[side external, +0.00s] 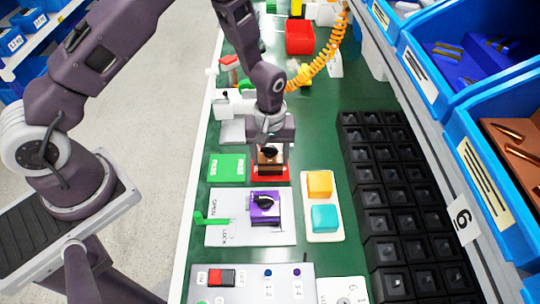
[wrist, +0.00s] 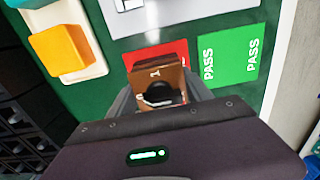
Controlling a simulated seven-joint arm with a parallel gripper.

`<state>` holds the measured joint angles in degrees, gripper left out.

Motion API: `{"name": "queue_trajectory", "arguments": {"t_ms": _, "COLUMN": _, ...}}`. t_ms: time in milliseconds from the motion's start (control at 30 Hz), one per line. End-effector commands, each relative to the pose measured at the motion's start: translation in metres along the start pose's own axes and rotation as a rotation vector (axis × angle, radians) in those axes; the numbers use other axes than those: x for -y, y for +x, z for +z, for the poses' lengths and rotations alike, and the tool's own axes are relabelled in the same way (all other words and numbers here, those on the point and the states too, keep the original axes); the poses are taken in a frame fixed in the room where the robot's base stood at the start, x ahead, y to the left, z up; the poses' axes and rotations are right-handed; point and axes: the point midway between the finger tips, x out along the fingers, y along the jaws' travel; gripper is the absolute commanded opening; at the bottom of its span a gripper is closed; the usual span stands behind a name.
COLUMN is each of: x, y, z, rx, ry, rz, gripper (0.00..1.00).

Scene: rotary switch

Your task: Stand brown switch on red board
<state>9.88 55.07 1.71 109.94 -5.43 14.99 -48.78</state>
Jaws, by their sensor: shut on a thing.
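The brown switch (wrist: 167,78) has a black knob and is held between the fingers of my gripper (side external: 269,152). In the side external view the brown switch (side external: 268,168) shows at the fingertips, over the red board (side external: 255,177). The red board also shows in the wrist view (wrist: 133,60), partly hidden behind the switch. The switch looks roughly upright. I cannot tell whether its base touches the board or is slightly above it.
A green PASS board (side external: 227,168) lies just left of the red board. A purple switch (side external: 264,205) on a white panel is in front. A white tray with orange (side external: 320,184) and teal blocks is to the right, with black bins (side external: 375,170) beyond.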

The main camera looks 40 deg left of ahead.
Motion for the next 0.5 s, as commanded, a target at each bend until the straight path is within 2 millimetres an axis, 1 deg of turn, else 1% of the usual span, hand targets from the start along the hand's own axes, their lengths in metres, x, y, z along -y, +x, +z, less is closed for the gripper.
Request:
{"name": "queue_trajectory", "arguments": {"t_ms": 167, "x": 0.0002, "y": 0.0029, "z": 0.0001, "rx": 0.0, "ry": 0.001, "rz": -0.001, "gripper": 0.1}}
{"name": "queue_trajectory", "arguments": {"t_ms": 200, "x": 0.0002, "y": 0.0026, "z": 0.0, "rx": 0.0, "ry": 0.001, "rz": -0.001, "gripper": 0.66}}
{"name": "queue_trajectory", "arguments": {"t_ms": 267, "x": 0.0002, "y": 0.0024, "z": 0.0, "rx": 0.0, "ry": 0.001, "rz": 0.0, "gripper": 0.78}}
{"name": "queue_trajectory", "arguments": {"t_ms": 300, "x": 0.0002, "y": 0.0023, "z": 0.0, "rx": 0.0, "ry": 0.001, "rz": -0.001, "gripper": 0.8}}
{"name": "queue_trajectory", "arguments": {"t_ms": 500, "x": 0.0001, "y": 0.0022, "z": 0.0, "rx": 0.0, "ry": 0.001, "rz": -0.001, "gripper": 0.8}}
